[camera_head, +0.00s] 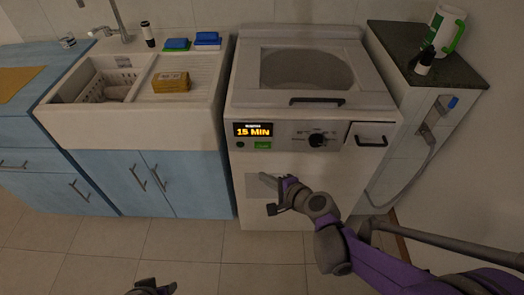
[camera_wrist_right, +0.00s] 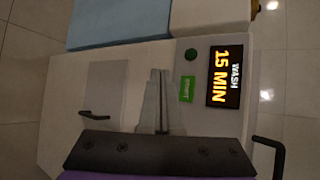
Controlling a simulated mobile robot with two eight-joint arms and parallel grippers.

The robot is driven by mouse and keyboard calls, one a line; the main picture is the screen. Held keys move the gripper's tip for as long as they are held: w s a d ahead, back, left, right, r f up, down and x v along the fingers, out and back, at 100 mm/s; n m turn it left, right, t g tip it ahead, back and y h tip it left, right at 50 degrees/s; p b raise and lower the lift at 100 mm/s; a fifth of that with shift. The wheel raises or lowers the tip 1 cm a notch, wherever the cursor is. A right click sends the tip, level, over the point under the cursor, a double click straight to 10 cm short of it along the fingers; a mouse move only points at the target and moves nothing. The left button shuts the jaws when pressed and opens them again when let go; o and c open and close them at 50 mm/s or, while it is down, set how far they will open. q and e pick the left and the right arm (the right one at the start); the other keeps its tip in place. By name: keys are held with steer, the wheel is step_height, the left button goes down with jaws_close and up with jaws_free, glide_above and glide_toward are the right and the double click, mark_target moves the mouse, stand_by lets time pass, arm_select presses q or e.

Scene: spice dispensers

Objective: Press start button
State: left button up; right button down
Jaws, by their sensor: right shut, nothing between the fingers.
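The start button is a round dark green button (camera_wrist_right: 191,54) on the washing machine's front panel. A green START label (camera_wrist_right: 187,89) is beside it, and the label also shows in the head view (camera_head: 263,145). A display (camera_wrist_right: 225,77) reading WASH 15 MIN is to the right of them in the wrist view; it also shows in the head view (camera_head: 253,130). My right gripper (camera_head: 266,180) is shut and empty in front of the machine, below the panel. Its fingertips (camera_wrist_right: 160,72) appear left of the button and label in the wrist view. My left gripper (camera_head: 154,286) is barely visible at the bottom edge.
The washing machine (camera_head: 345,185) has a round knob (camera_head: 318,140) and a drawer handle (camera_head: 371,142) on the right. A sink (camera_head: 100,113) with a yellow box (camera_head: 171,82) stands to its left. A dark-topped counter (camera_head: 400,40) is on the right. The floor in front is clear.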

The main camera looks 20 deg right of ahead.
steer(key=shift+w+d+f, duration=0.1)
steer(key=shift+w+f, duration=0.05)
glide_toward(256, 148)
steer(key=shift+s+f+x, duration=0.1)
steer(key=shift+f+x, duration=0.1)
steer(key=shift+x, duration=0.9)
steer(key=shift+s+f+x, duration=0.1)
steer(key=shift+f+x, duration=0.15)
steer(key=shift+x, duration=0.9)
steer(key=shift+d, duration=0.1)
stand_by(0.6)
steer(key=shift+w, duration=0.35)
